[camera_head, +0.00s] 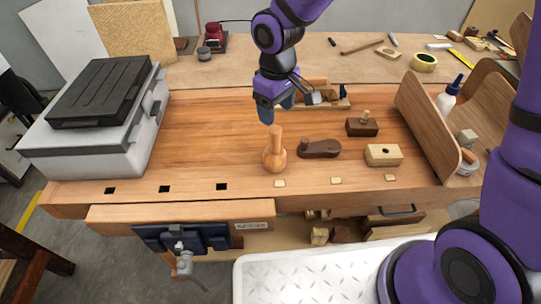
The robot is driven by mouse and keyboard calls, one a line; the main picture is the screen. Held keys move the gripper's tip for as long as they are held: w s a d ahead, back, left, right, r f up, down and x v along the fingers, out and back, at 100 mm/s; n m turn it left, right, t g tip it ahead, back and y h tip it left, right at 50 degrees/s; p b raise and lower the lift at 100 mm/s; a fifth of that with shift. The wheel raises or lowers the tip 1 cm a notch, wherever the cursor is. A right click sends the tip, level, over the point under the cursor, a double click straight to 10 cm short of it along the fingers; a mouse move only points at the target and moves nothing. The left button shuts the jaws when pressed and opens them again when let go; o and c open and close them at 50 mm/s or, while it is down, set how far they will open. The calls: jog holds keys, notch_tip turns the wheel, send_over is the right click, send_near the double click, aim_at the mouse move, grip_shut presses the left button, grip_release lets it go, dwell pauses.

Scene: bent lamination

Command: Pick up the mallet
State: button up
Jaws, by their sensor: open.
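The mallet (275,158) is a light wooden piece with a rounded lower head and a handle pointing up. It stands upright near the front edge of the wooden workbench (195,140). My gripper (278,110) is open and hangs just above and behind the mallet's handle, with nothing seen between its fingers. A small gap seems to lie between the fingers and the handle top, though the depth is hard to tell.
A dark wooden plane (319,148) lies close to the mallet's right. A dark block (362,127) and a light block (383,155) stand farther right, before a bent wooden panel (428,125). A grey case (95,125) fills the left end. Bench space left of the mallet is clear.

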aim_at(275, 138)
notch_tip(275, 138, down, 10)
jog(key=shift+a+r, duration=0.1)
grip_shut()
dwell(0.6)
